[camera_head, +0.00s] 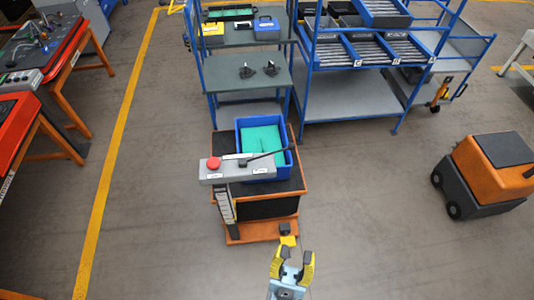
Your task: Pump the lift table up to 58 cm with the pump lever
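The lift table (290,187) stands in the middle of the view, with an orange frame and a dark top. A blue bin (273,174) with a green inside sits on its top. A grey panel (228,179) with a red button (214,163) stands at its near left. A thin black lever (268,154), which looks like the pump lever, slants from the panel across the bin. A scale strip (226,204) runs below the panel; its reading is too small to tell. My gripper (292,254) is open and empty, in front of the table's base, apart from the lever.
A yellow pedal (288,241) sticks out from the table's base close to my gripper. Blue shelving (350,98) stands behind. An orange and grey cart (487,172) is at the right. Orange workbenches (50,118) are at the left. The floor between is clear.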

